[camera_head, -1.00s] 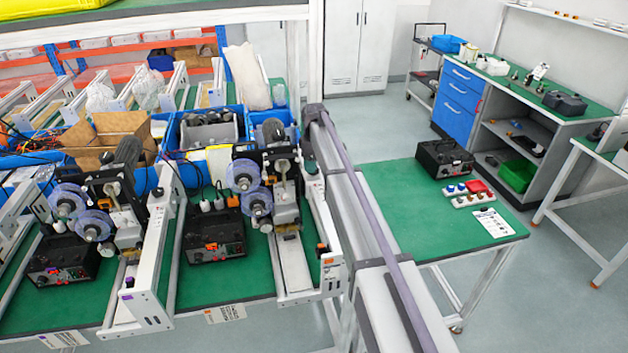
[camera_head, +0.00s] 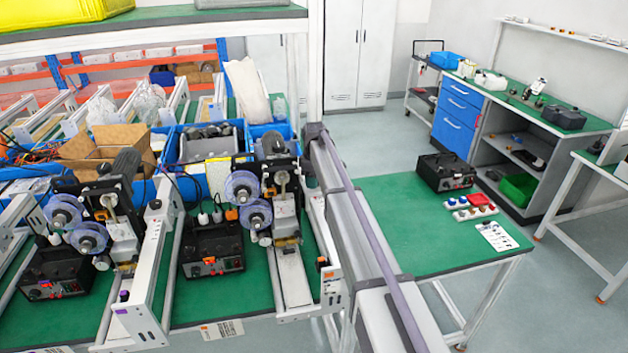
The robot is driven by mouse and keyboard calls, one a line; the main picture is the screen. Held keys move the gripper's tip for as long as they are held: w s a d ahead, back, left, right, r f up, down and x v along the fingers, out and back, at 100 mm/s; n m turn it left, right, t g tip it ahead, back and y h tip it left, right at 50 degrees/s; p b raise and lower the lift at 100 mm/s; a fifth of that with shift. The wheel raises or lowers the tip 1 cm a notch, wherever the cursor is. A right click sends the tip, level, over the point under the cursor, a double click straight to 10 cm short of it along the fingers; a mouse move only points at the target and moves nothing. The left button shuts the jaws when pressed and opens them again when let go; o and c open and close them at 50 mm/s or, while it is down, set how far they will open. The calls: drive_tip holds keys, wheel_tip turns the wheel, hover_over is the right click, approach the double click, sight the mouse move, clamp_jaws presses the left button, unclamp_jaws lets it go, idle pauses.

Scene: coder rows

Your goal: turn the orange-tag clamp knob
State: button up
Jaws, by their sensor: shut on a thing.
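Two coder machines stand on the green bench. The right coder (camera_head: 283,215) has clear reels, and its white frame ends at the front in a plate with a small dark knob (camera_head: 322,262) above an orange tag (camera_head: 326,274). The left coder (camera_head: 118,225) has a similar front plate with a dark knob (camera_head: 123,296) and a purple tag (camera_head: 121,310). Which part the task calls the clamp knob is too small to confirm. My gripper and arm are not in this view.
Black control boxes (camera_head: 212,250) sit beside the coders. Blue bins (camera_head: 270,133) and an open cardboard box (camera_head: 108,150) stand behind. A grey rail with a purple bar (camera_head: 365,225) runs along the right. The side table (camera_head: 400,215) has free green surface.

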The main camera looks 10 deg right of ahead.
drive_tip(key=shift+m, duration=0.3)
drive_tip(key=m, duration=0.6)
drive_tip(key=shift+s+a, duration=0.1)
drive_tip(key=m, duration=0.6)
drive_tip(key=shift+m, duration=0.3)
idle(0.4)
drive_tip(key=o, duration=0.9)
